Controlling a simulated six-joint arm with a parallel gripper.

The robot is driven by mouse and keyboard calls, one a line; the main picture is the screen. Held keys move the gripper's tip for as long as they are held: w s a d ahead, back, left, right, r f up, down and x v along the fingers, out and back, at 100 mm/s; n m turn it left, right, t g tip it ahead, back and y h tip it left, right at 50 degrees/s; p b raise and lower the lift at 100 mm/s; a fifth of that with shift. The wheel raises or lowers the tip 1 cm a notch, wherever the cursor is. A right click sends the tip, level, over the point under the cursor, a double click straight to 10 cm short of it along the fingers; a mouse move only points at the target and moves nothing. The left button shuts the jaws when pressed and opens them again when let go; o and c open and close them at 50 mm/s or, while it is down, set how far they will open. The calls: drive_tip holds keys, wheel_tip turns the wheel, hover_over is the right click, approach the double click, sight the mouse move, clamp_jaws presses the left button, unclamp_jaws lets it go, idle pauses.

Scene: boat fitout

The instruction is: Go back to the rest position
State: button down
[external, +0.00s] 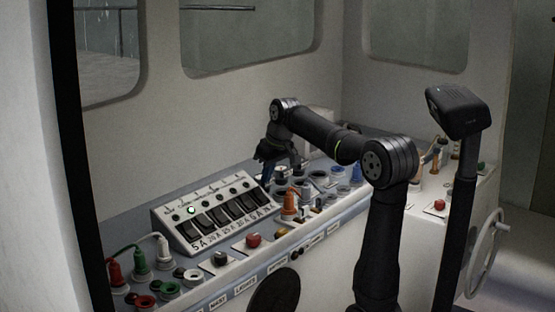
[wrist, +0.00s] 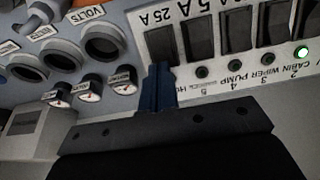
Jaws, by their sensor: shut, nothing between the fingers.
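My gripper (external: 277,153) is shut and empty in the external view. It hangs over the back of the console, behind and right of the sloped switch panel (external: 160,213). In the wrist view its closed blue fingers (wrist: 158,88) show in front of the panel's edge, near the 25 A label. I cannot tell whether the fingertips touch anything. My arm reaches in from the right, bent at the elbow above the console.
The switch panel has several black rockers and one lit green lamp (wrist: 301,52). Sockets and an orange plug (external: 289,205) sit just below my gripper. Red, green and white plugs stand at left. A post with a black box (external: 456,108) rises at right. Windows line the wall behind.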

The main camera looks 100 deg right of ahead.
drive_tip(key=s+a+r, duration=0.5)
drive_tip(key=r, duration=0.3)
drive_tip(key=w+d+f, duration=0.1)
drive_tip(key=f, duration=0.1)
drive_tip(key=w+d+f, duration=0.2)
drive_tip(key=f, duration=0.1)
drive_tip(key=w+d+f, duration=0.2)
drive_tip(key=f, duration=0.1)
drive_tip(key=shift+w+d+f, duration=0.15)
drive_tip(key=shift+w+d, duration=0.05)
drive_tip(key=shift+w, duration=0.05)
drive_tip(key=v, duration=1.3)
drive_tip(key=shift+w, duration=0.2)
drive_tip(key=shift+a, duration=0.1)
